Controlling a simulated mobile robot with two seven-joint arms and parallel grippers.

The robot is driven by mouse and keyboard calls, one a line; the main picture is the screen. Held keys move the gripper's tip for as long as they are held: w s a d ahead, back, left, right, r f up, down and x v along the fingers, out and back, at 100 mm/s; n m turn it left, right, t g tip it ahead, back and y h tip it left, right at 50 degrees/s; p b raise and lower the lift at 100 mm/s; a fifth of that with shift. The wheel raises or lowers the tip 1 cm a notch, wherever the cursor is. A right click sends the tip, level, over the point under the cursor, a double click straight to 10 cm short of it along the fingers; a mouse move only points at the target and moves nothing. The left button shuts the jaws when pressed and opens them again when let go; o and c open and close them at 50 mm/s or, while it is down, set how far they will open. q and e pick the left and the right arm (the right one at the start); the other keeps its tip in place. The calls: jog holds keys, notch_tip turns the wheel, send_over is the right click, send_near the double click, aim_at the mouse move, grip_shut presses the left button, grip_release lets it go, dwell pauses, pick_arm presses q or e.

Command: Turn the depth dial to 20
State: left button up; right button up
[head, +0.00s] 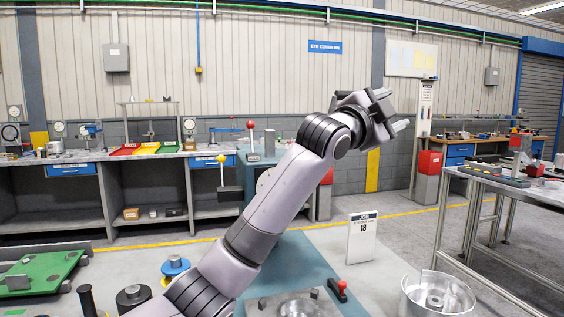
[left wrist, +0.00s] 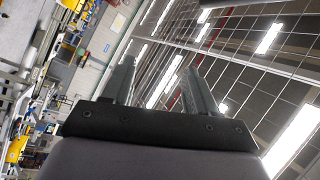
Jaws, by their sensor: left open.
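I cannot pick out a depth dial with certainty in either view. My left gripper (head: 392,110) is raised high in the head view, well above the near bench, with its fingers pointing right. In the left wrist view its two fingers (left wrist: 160,75) stand apart with nothing between them, and the tilted hall and ceiling lights lie behind. A white job card (head: 362,238) stands on the near surface and shows the number 18. My left arm crosses the middle of the head view and hides part of the bench. My right gripper is not in view.
Near me are a green plate (head: 40,272), a black round part (head: 133,297), a blue-ringed part (head: 175,268), a small red-handled clamp (head: 342,290) and a metal bucket (head: 437,297). A long bench with gauges (head: 60,128) runs along the back. A steel table (head: 505,184) stands right.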

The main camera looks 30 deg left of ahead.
pick_arm(q)
jog(key=a+f+m+g+y+p, duration=0.1)
jog(key=a+f+m+y, duration=0.1)
jog(key=f+y, duration=0.15)
jog(key=a+f+m+g+y, duration=0.1)
jog(key=a+f+m+y, duration=0.15)
jog(key=f, duration=0.25)
jog(key=s+a+f+m+g+y+p, duration=0.2)
jog(key=s+a+f+m+g+y, duration=0.4)
jog(key=s+a+f+y, duration=0.5)
jog(key=w+a+y+p, duration=0.1)
jog(key=w+a+y, duration=0.1)
jog(key=w+a, duration=0.4)
jog(key=shift+w+r, duration=0.25)
jog(key=shift+w, duration=0.25)
jog(key=c, duration=1)
